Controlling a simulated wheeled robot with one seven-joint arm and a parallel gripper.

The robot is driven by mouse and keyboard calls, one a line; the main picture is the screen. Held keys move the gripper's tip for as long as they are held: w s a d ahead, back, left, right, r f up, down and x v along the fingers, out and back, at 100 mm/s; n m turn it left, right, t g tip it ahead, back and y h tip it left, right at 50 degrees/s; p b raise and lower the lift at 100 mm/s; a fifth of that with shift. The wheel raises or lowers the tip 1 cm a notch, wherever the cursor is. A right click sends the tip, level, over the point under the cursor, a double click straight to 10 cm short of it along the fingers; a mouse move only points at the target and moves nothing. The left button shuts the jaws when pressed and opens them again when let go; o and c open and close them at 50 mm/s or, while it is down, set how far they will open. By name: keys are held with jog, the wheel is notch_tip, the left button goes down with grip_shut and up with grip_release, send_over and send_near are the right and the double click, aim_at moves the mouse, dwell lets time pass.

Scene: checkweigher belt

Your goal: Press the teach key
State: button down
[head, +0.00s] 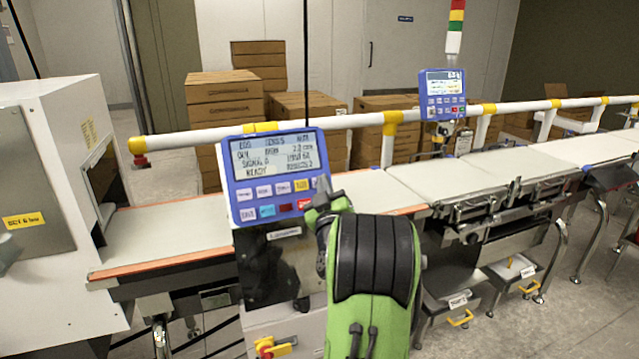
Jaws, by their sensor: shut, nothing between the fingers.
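The blue control panel (231,177) stands in front of the belt, with a lit screen (272,157) above two rows of keys. The upper row has pale keys (264,191) and a yellow key (301,185). The lower row has a pale key (248,214), a cyan key (267,211), a dark red key (286,208) and a bright red key (304,204). The key labels are too small to tell which is teach. My gripper (322,185) is shut and empty at the panel's lower right, partly covering that edge. Whether it touches the panel is unclear.
A white rail (350,121) runs behind the belt (180,228). A second blue panel (443,93) stands farther back, under a signal light (455,25). A white machine housing (50,200) is at left. Cardboard boxes (225,100) are stacked behind. A yellow-and-red switch (272,347) sits below.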

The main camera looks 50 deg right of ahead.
jog(key=shift+w, duration=0.15)
dwell(0.4)
jog(key=shift+w+d+f, duration=0.15)
jog(key=shift+w+d, duration=0.05)
jog(key=shift+w+d+f, duration=0.2)
jog(key=shift+w, duration=0.1)
dwell(0.8)
jog(key=shift+s+a+b, duration=0.1)
jog(key=shift+s+b, duration=0.05)
jog(key=shift+b, duration=0.15)
jog(key=shift+s+a+r+b, duration=0.3)
jog(key=shift+s+r+b, duration=0.05)
jog(key=shift+s+b, duration=0.1)
jog(key=shift+s+a+r+b, duration=0.4)
jog(key=shift+s+b, duration=0.1)
jog(key=shift+s, duration=0.15)
jog(key=shift+s+a+r+b, duration=0.35)
jog(key=shift+s+b, duration=0.1)
jog(key=shift+s, duration=0.2)
jog(key=shift+s+a+r+b, duration=0.4)
jog(key=shift+s+b, duration=0.1)
jog(key=shift+s, duration=0.15)
